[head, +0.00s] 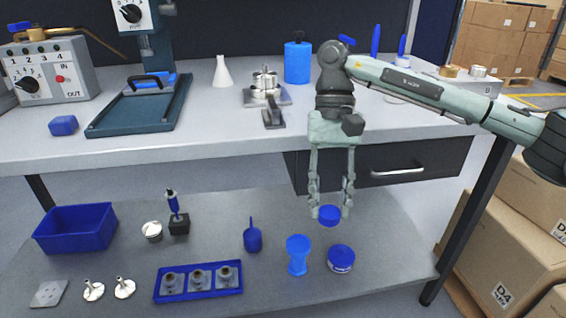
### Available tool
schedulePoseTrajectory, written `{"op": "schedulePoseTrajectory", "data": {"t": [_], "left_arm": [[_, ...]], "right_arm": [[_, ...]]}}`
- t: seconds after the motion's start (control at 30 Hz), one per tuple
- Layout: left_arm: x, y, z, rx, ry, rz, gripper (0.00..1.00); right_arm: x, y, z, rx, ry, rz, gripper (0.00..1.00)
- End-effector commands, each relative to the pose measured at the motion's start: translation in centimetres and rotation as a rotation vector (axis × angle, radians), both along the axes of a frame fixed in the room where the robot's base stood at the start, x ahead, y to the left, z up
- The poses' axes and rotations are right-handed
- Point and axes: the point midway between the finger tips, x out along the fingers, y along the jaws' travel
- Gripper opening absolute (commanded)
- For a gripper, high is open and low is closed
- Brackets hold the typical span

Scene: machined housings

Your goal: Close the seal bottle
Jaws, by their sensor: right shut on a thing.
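My right gripper (330,211) points straight down above the lower shelf. It is shut on a blue round cap (329,216), held between the fingertips. Below it and to the left stands a blue open-looking vessel (298,256) with a wide top and a narrower waist. Below and slightly right is a squat blue round container (341,258) with a pale label. A tall blue bottle (297,62) stands upright on the upper worktop. I cannot tell for sure which of these is the seal bottle. My left gripper is not in view.
The worktop edge and drawer (400,166) are behind the gripper. On the lower shelf (385,240) are a blue scoop (252,237), a blue tray (160,296) with three metal parts, and a blue bin (75,236). The shelf right of the squat container is clear.

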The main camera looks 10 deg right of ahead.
Motion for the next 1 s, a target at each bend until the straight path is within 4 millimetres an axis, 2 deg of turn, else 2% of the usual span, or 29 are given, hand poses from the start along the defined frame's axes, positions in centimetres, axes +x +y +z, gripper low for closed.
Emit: {"op": "schedulePoseTrajectory", "data": {"t": [0.1,0.2,0.53,0.8,1.0], "left_arm": [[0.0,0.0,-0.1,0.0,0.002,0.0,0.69],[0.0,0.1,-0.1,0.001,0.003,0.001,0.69],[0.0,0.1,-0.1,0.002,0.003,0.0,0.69],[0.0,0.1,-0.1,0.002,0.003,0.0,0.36],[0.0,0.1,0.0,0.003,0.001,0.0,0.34]], "right_arm": [[-0.3,-1.7,-1.2,-0.002,-0.004,0.132,0.2],[-0.4,-2.4,-1.8,0.0,-0.003,0.192,0.2],[-0.4,-2.7,-2.1,0.002,-0.005,0.22,0.2],[-0.4,-2.7,-2.1,0.003,-0.005,0.219,0.2],[-0.4,-2.7,-2.1,0.003,-0.005,0.219,0.2]]}}
